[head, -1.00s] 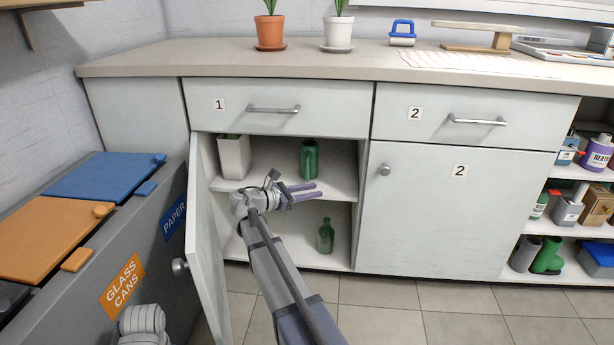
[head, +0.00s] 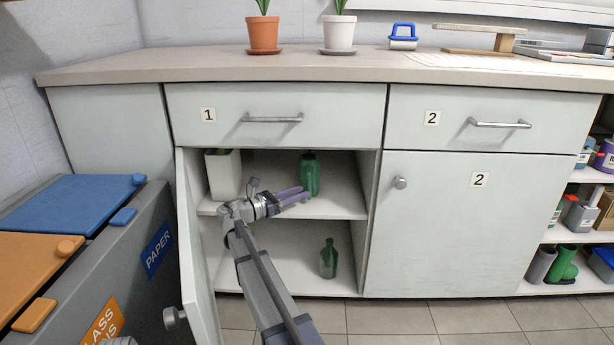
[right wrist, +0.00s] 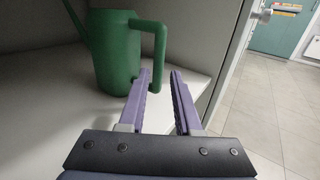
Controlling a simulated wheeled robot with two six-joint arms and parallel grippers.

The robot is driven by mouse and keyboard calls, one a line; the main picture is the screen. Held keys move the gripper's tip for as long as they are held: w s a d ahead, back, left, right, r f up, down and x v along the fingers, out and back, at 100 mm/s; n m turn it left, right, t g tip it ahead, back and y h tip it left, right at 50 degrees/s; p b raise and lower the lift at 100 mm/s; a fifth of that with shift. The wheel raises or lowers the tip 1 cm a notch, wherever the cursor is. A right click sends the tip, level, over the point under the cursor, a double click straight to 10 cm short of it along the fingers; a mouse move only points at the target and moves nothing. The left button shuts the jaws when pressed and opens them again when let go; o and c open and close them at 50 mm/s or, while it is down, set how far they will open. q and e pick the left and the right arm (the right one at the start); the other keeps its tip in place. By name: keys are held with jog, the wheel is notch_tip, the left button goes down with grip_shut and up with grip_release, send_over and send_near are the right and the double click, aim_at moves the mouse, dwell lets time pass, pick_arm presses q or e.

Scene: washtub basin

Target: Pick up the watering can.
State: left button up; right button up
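The green watering can (head: 309,172) stands upright on the upper shelf of the open cabinet. In the right wrist view, the watering can (right wrist: 115,52) shows its body, a spout at the left and a handle (right wrist: 160,45) on the right. My right gripper (head: 306,194) is in front of the can at shelf height. It is open and empty, with its purple fingers (right wrist: 162,76) apart. The handle lines up with the gap, close to the left finger; I cannot tell whether it lies between the tips. My left gripper is not in view.
A white planter (head: 223,175) stands at the left of the upper shelf. A green bottle (head: 328,259) stands on the lower shelf. The open cabinet door (head: 200,260) is left of my right arm. Recycling bins (head: 75,202) stand at the left.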

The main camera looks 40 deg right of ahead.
aim_at(309, 167)
jog(key=shift+s+d+r+p, duration=0.1)
jog(key=shift+d+r+p, duration=0.1)
jog(key=shift+d, duration=1.65)
jog(key=shift+d+r+p, duration=0.15)
jog(key=shift+d, duration=1.7)
grip_shut()
